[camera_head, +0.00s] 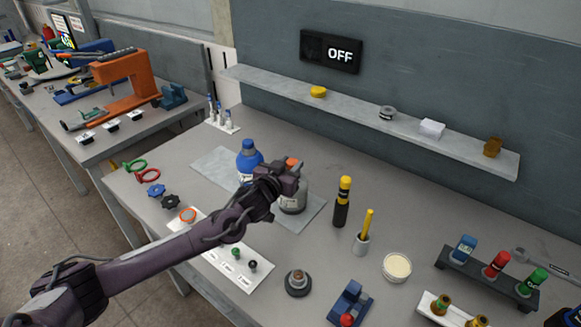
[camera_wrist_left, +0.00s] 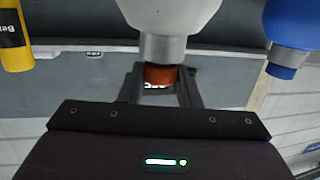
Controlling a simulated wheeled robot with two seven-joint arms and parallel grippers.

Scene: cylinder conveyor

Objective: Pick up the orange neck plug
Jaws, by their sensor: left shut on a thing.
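The orange neck plug (camera_head: 292,162) shows at the top of a grey cylinder (camera_head: 292,203) on the bench, partly hidden by my left gripper (camera_head: 287,172). In the left wrist view the plug (camera_wrist_left: 160,75) lies between my two fingers, right at the metal neck of the pale cylinder (camera_wrist_left: 168,18). My left gripper is shut on the plug. I cannot tell whether the plug is still seated in the neck. My right gripper is not in view.
A blue cylinder (camera_head: 247,160) stands close to the left of the grey one. A black-and-yellow cylinder (camera_head: 342,202) and a cup with a yellow stick (camera_head: 363,240) stand to the right. A wall shelf (camera_head: 350,109) runs behind. A white card with small plugs (camera_head: 212,252) lies beneath my arm.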

